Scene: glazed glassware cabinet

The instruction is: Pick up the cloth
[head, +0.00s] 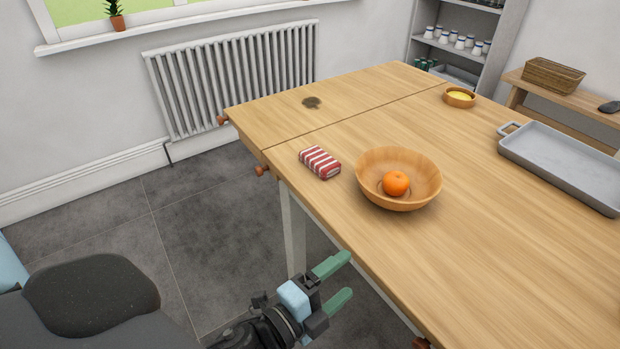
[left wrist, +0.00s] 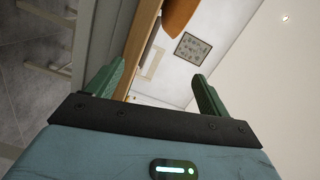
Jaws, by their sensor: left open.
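The cloth (head: 320,163) is a folded red and white striped bundle. It lies on the wooden table near its left edge, to the left of a wooden bowl, in the head view. My left gripper (head: 342,279) is open and empty, with green fingers. It is in front of the table's near left edge, apart from the cloth and closer to me. In the left wrist view the two green fingers (left wrist: 152,92) stand wide apart with nothing between them, and the cloth does not show there. My right gripper is not in view.
The wooden bowl (head: 370,187) holding an orange (head: 396,183) stands close to the right of the cloth. A grey tray (head: 565,170) lies at the right, and a small bowl (head: 459,97) with yellow contents stands farther back.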

